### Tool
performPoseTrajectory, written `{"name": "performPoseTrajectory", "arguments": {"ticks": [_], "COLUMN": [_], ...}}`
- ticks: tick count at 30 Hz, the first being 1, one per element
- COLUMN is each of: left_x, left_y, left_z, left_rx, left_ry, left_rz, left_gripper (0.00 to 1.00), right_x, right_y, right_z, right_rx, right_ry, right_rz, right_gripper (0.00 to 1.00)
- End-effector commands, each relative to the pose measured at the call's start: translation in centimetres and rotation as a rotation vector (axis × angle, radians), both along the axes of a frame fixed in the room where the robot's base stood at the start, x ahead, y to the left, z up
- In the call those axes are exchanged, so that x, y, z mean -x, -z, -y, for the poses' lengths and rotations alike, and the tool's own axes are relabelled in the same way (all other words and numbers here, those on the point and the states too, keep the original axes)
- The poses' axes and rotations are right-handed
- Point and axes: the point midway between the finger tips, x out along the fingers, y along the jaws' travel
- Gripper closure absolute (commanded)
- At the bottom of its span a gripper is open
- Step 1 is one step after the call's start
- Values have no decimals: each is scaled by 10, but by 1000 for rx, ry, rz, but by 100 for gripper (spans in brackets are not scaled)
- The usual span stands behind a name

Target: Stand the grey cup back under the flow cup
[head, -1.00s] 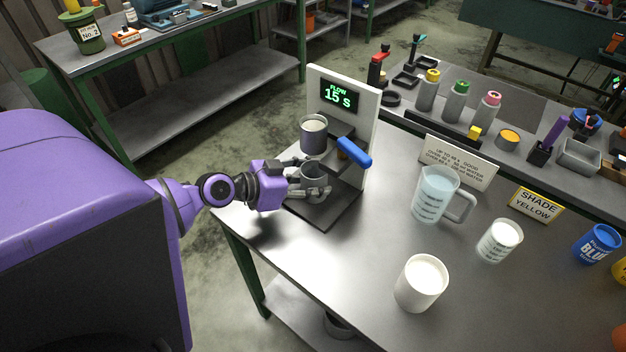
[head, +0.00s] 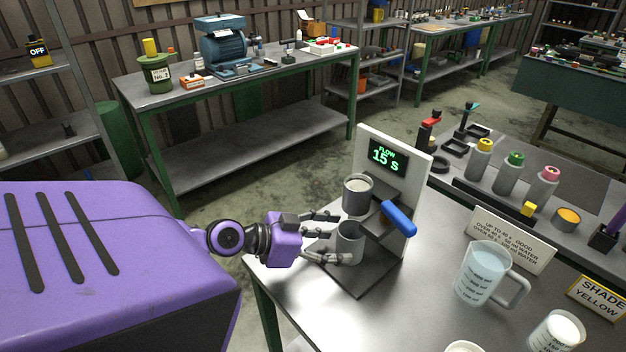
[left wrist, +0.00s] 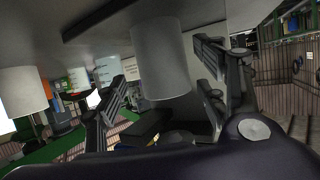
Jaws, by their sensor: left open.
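The flow stand (head: 413,165) has a white back panel with a green "FLOW 15 S" display and a blue handle. The flow cup (head: 357,197) is held in it, upper part. The grey cup (head: 350,243) stands upright on the stand's dark base plate (head: 362,279), below the flow cup. My left gripper (head: 337,237) is open at the cup's left side, its fingers spread towards it. In the left wrist view the grey cup (left wrist: 160,62) shows between the spread fingers (left wrist: 165,90), with gaps on both sides. My right gripper is not in view.
A measuring jug (head: 482,274) of clear liquid, a white cup (head: 556,333) and an instruction sign (head: 512,240) stand right of the stand. Bottles (head: 511,173) line the bench behind. The table's left edge is close below my left gripper.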

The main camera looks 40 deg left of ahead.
Motion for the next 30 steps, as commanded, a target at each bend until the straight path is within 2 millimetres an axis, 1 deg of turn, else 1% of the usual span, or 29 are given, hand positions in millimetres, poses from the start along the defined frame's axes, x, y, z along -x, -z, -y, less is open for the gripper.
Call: {"name": "performPoseTrajectory", "arguments": {"ticks": [1,3,9,12,16,24,30], "left_x": [11,22,46,54,58,58,60], "left_y": [4,-3,-19,-24,-27,-27,-22], "left_z": [-5,-10,-23,-28,-30,-30,-31], "left_rx": [1,1,2,2,-1,0,-1], "left_ry": [-2,-2,-2,-2,0,1,-7], "left_rz": [-11,-8,-2,-1,0,0,-7], "left_gripper": [35,35,35,35,35,35,35], "right_x": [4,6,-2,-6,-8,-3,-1], "right_y": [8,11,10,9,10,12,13], "right_z": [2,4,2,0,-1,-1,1], "right_rx": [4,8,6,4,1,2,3], "right_ry": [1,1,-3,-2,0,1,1], "right_rz": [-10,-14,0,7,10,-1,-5], "right_gripper": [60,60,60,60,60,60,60]}}
